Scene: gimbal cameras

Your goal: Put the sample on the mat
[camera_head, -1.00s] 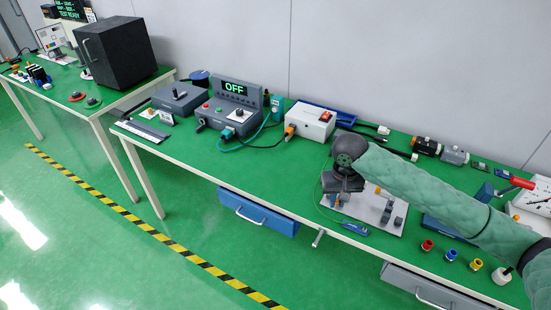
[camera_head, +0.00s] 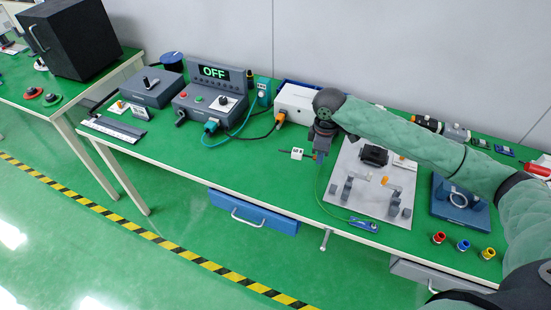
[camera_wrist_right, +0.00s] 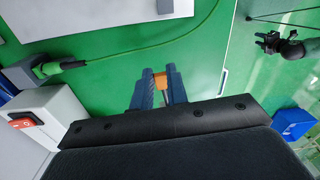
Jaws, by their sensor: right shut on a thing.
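My right gripper (camera_head: 322,152) is over the green bench top, just left of the light grey board (camera_head: 345,198). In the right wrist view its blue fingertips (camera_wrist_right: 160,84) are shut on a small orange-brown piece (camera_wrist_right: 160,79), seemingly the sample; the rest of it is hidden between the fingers. A small white block (camera_head: 298,154) shows left of the gripper; I cannot tell whether it touches. A dark claw-like part, seemingly my left gripper (camera_wrist_right: 272,43), shows over the floor. Which surface is the mat is unclear.
The board carries a black block (camera_head: 374,156) and grey brackets. A white box (camera_head: 294,100) stands behind the gripper. A green cable ends at a blue clip (camera_head: 364,225). A blue plate (camera_head: 458,212) lies to the right.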

